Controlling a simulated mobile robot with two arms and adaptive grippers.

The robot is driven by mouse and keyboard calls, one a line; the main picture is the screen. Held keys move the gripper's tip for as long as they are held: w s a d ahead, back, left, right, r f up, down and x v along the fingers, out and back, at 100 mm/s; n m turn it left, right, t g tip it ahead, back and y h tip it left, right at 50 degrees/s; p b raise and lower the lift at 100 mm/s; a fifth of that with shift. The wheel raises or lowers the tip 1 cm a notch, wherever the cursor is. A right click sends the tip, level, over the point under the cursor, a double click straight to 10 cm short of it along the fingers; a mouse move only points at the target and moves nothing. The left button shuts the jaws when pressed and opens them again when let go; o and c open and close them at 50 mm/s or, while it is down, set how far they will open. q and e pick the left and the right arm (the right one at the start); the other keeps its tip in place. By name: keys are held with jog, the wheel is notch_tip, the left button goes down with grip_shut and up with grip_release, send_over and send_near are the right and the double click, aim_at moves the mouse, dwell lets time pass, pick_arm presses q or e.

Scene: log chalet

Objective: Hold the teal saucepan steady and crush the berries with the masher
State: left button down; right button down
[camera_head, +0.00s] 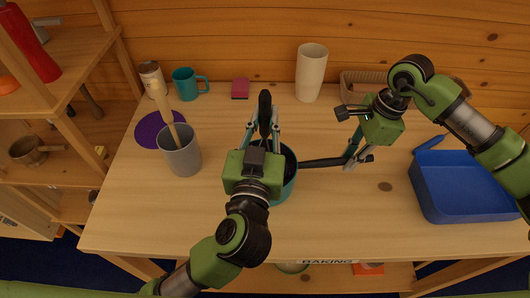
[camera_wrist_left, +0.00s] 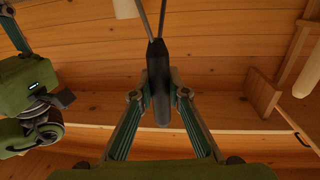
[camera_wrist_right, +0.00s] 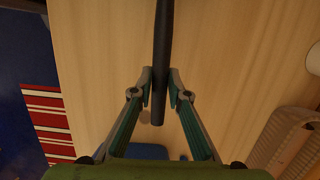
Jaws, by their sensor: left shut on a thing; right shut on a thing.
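The teal saucepan (camera_head: 289,182) stands on the table, mostly hidden beneath my left gripper and arm. Its dark handle (camera_head: 318,162) points right, and my right gripper (camera_head: 356,158) is shut on it. The handle also shows between the fingers in the right wrist view (camera_wrist_right: 161,45). My left gripper (camera_head: 262,135) is shut on the black handle of the masher (camera_head: 265,104), above the pan. In the left wrist view, the masher handle (camera_wrist_left: 158,75) has two metal rods. The masher's head and the berries are hidden.
A grey crock (camera_head: 183,158) with a wooden utensil stands left of the pan, by a purple mat (camera_head: 150,132). A teal mug (camera_head: 187,84), a sponge (camera_head: 240,88) and a cream vase (camera_head: 311,72) line the back. A blue tray (camera_head: 432,195) sits right. The front middle is clear.

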aim_at(266, 134)
pick_arm(q)
jog(key=shift+s, duration=0.15)
jog(key=shift+s+r, duration=0.1)
jog(key=shift+s, duration=0.9)
jog(key=shift+f, duration=1.8)
jog(key=shift+w+r, duration=0.1)
jog(key=shift+w+d+r, duration=0.3)
jog(key=shift+w+r, duration=0.25)
jog(key=shift+r, duration=0.05)
jog(key=shift+w+d+r, duration=0.3)
jog(key=shift+w+r, duration=0.25)
jog(key=shift+w, duration=0.05)
jog(key=shift+w+d+r, duration=0.3)
jog(key=shift+w+r, duration=0.25)
jog(key=shift+r, duration=0.05)
jog(key=shift+f, duration=0.1)
